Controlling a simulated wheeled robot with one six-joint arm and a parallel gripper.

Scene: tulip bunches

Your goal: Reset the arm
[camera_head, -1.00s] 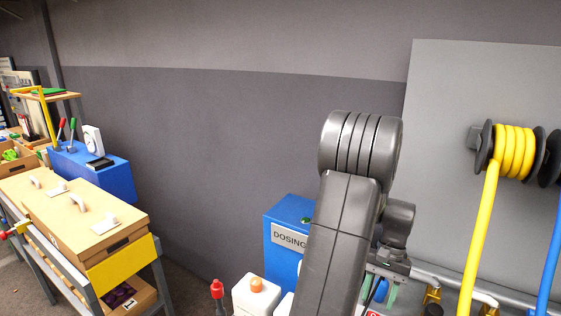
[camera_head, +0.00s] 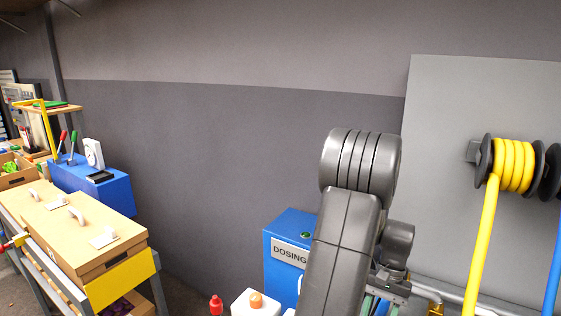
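My arm (camera_head: 345,235) stands folded in the right half of the picture, its large grey ribbed joint at the top. A smaller wrist joint (camera_head: 397,245) hangs to its right, with a flat metal part (camera_head: 391,287) below it near the bottom edge.
A blue box marked DOSING (camera_head: 290,228) stands behind my arm. A white container with an orange cap (camera_head: 255,300) is at the bottom. A workbench with wooden boxes (camera_head: 75,225) is left. A yellow hose reel (camera_head: 513,165) hangs on the right panel.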

